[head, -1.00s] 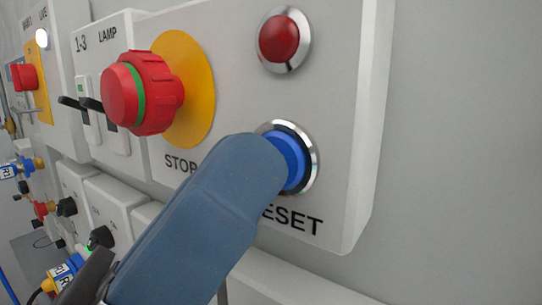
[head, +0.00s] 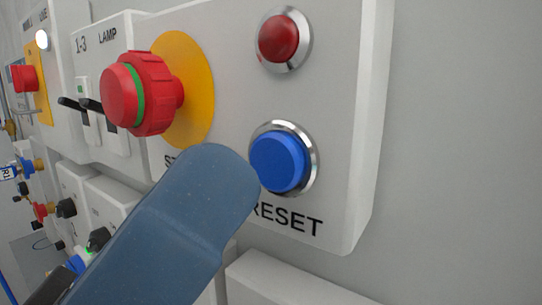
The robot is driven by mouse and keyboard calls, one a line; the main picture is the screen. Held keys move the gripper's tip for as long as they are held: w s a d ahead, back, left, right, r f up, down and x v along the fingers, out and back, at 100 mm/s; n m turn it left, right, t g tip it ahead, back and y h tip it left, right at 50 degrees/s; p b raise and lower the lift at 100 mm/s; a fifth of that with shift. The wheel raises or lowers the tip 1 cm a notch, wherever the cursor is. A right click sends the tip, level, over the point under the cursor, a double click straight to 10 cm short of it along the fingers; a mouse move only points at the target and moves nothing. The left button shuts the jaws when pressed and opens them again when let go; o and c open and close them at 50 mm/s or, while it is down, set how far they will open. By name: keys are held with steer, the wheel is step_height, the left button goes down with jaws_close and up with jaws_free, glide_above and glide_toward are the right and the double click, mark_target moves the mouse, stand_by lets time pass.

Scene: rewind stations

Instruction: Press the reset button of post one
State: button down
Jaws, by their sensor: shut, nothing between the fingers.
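The blue reset button (head: 280,162) sits in a chrome ring on a light grey box (head: 345,130), above the printed word RESET. My gripper (head: 222,175) is shut and empty. Its blue-grey fingertip is just left of the button and slightly in front of it in the picture, covering most of the STOP label. I cannot tell the exact gap between fingertip and button. No post number can be read on this box.
A red stop knob (head: 143,93) with a green band on a yellow disc (head: 190,85) juts out at upper left. A red round light (head: 279,38) is above the button. Switch boxes (head: 105,80) and coloured connectors (head: 40,210) line the left. Bare wall (head: 460,150) is at right.

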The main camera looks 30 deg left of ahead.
steer(key=s, duration=0.4)
steer(key=shift+s+a, duration=0.2)
steer(key=shift+s, duration=0.2)
steer(key=shift+w, duration=0.1)
stand_by(0.5)
